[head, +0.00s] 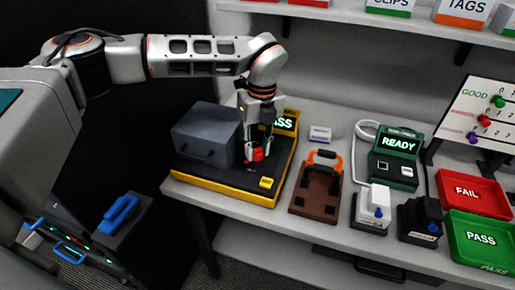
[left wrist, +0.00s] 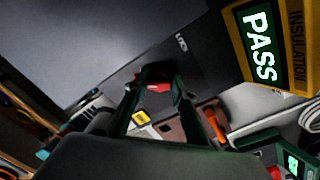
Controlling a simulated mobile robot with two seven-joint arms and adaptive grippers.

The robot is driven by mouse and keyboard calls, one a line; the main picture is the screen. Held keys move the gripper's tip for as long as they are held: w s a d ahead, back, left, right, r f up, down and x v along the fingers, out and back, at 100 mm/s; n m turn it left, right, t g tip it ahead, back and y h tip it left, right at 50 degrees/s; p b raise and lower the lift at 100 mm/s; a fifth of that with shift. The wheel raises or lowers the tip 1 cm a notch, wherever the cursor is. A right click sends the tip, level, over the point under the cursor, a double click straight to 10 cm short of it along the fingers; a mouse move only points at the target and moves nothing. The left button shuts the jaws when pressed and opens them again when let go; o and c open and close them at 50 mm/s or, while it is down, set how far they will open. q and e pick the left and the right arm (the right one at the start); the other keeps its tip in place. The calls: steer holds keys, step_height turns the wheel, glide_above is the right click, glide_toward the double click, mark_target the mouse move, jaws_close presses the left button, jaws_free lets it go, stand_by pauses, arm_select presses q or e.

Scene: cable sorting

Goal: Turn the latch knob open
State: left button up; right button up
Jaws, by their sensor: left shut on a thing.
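The red latch knob (head: 258,154) sits on the black top of the yellow-edged tester (head: 225,190), just right of its grey box-shaped cover (head: 205,136). My left gripper (head: 259,148) reaches down from above and is shut on the red knob, its fingers hiding part of it. In the left wrist view the red knob (left wrist: 159,87) shows between the dark green fingertips (left wrist: 158,92). A lit PASS display (head: 284,123) stands behind the gripper; it also shows large in the left wrist view (left wrist: 259,47). My right gripper is not in view.
Right of the tester lie a brown board (head: 316,196) with an orange-handled clamp, a green READY device (head: 396,158), a white block (head: 371,208) and a black block (head: 420,219). Red FAIL (head: 470,193) and green PASS (head: 480,238) trays are at the far right. A shelf runs above.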

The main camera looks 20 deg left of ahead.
arm_select(q)
steer(key=n, duration=0.4)
steer(key=shift+w+r, duration=0.1)
steer(key=shift+n, duration=1.3)
steer(key=shift+r, duration=0.1)
steer(key=o, duration=1.1)
step_height(320, 180, up, 12)
steer(key=shift+w, duration=0.35)
